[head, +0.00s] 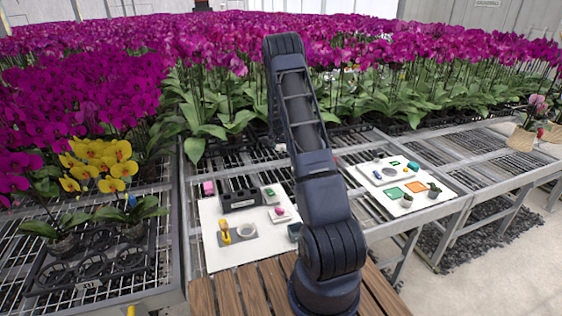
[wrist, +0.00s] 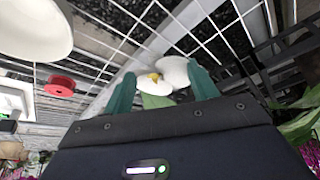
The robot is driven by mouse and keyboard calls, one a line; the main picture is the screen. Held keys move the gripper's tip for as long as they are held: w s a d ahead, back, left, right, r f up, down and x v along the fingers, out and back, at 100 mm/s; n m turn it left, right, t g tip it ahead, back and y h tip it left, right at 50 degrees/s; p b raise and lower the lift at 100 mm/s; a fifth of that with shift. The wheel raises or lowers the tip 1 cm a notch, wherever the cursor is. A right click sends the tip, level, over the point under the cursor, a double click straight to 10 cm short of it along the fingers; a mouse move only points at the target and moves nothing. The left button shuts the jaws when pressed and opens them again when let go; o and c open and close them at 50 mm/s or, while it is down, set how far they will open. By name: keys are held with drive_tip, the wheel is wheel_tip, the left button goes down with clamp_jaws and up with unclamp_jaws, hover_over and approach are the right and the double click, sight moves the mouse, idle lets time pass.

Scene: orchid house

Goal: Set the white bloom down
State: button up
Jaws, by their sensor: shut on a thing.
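The white bloom (wrist: 174,72) shows in the wrist view, with white petals and a small yellow centre. My gripper (wrist: 162,76) has its two teal fingers on either side of the bloom and is shut on it. A green piece shows below the bloom between the fingers. Wire mesh bench top lies beyond the bloom; I cannot tell how far away it is. In the head view my arm stands in the middle, and my gripper and the bloom are hidden.
In the wrist view, a large white rounded thing (wrist: 32,28) and a red spool-like thing (wrist: 60,85) are at left. In the head view, cluttered white boards lie left (head: 222,258) and right (head: 425,206) of my arm. Yellow orchids (head: 95,160) stand far left.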

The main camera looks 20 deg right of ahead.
sight(282, 164)
drive_tip(key=shift+f, duration=4.2)
drive_tip(key=shift+f, duration=0.1)
drive_tip(key=o, duration=0.9)
drive_tip(key=shift+o, duration=0.2)
